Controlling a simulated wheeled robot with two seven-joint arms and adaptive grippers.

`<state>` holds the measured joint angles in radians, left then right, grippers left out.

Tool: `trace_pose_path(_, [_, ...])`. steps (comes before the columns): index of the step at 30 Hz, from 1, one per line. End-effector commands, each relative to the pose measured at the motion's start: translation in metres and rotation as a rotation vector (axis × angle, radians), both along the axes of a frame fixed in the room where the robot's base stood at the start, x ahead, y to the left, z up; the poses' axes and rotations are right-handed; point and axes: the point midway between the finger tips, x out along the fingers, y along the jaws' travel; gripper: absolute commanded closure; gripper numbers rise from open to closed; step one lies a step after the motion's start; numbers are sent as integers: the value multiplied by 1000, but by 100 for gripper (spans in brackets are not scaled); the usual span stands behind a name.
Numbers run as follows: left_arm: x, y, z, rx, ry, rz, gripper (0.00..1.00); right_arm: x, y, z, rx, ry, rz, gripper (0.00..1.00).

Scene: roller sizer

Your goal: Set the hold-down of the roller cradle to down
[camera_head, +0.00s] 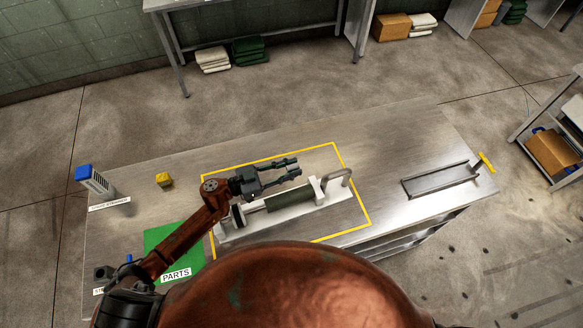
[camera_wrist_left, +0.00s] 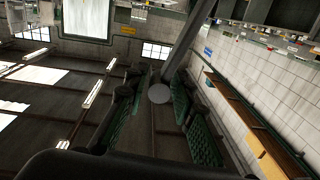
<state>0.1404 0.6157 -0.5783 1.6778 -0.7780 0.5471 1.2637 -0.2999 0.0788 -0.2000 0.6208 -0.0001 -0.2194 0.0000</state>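The white roller cradle (camera_head: 240,233) sits inside the yellow outline on the metal table in the head view. A dark green roller (camera_head: 289,201) lies along it. A grey curved bar (camera_head: 338,175), seemingly the hold-down, arches up at the cradle's right end; its exact setting is hard to tell. My left gripper (camera_head: 296,168) is over the far side of the cradle, left of the bar and apart from it, with its fingers pointing right. The fingers are spread with nothing between them. The left wrist view looks up at the roof. My right gripper is not in view.
A green PARTS mat (camera_head: 160,238), a yellow block (camera_head: 164,180) and a blue-topped holder (camera_head: 92,181) are at the left. The table between outline and tray is clear.

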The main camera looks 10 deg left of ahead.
Motion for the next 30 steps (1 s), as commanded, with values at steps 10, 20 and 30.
trace_pose_path(10, [0, 0, 0, 0, 0, 0, 100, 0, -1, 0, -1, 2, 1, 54])
trace_pose_path(20, [0, 0, 0, 0, 0, 0, 100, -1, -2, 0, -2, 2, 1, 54])
trace_pose_path(30, [-6, -3, -1, 20, -41, 1, 100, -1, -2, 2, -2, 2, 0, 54])
